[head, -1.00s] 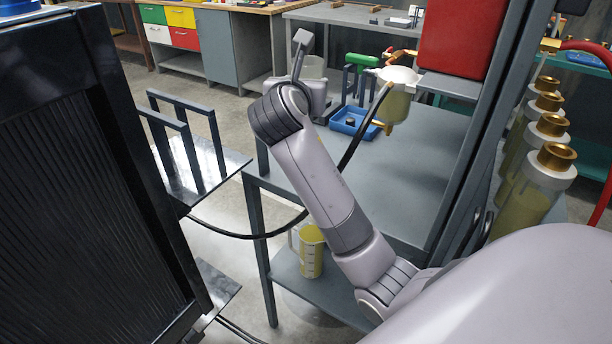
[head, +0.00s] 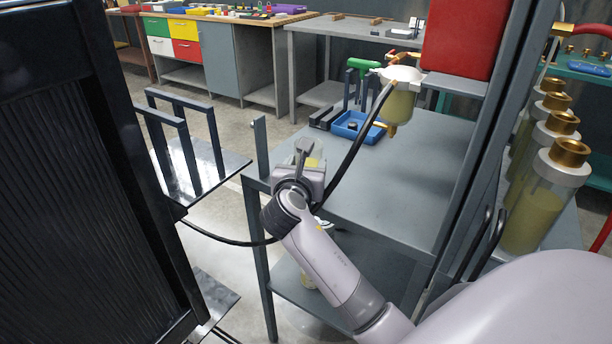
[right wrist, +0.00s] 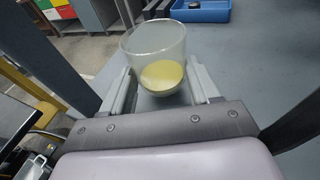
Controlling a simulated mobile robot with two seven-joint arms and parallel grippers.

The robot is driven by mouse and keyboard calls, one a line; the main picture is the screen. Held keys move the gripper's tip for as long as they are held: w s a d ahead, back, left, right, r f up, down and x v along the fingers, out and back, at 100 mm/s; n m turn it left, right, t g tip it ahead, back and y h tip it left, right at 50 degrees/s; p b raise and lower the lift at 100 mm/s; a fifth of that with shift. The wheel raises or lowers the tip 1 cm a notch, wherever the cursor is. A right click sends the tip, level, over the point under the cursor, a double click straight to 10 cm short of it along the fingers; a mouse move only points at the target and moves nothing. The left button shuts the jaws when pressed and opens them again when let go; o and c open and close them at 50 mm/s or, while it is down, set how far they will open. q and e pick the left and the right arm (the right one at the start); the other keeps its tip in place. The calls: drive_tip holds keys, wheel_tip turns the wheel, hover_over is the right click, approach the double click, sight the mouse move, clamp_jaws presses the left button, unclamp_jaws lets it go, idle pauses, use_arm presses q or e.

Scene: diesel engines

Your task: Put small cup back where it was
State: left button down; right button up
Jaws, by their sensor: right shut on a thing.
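The small cup (right wrist: 158,45) is clear, with yellow liquid in the bottom. It stands between the two fingers of my right gripper (right wrist: 160,88), which is shut on it. In the head view the right gripper (head: 310,158) is over the left part of the grey table (head: 390,190), and the cup (head: 316,161) is mostly hidden behind it. I cannot tell whether the cup touches the tabletop. My left gripper is not in view.
A blue tray (head: 357,126) lies on the table. A filter bowl (head: 398,100) with yellow liquid hangs near it, joined to a black hose (head: 352,150). The table's middle is clear.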

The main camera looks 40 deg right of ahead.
drive_tip(key=shift+f, duration=0.85)
drive_tip(key=shift+f, duration=0.2)
drive_tip(key=o, duration=1)
drive_tip(key=shift+r, duration=0.15)
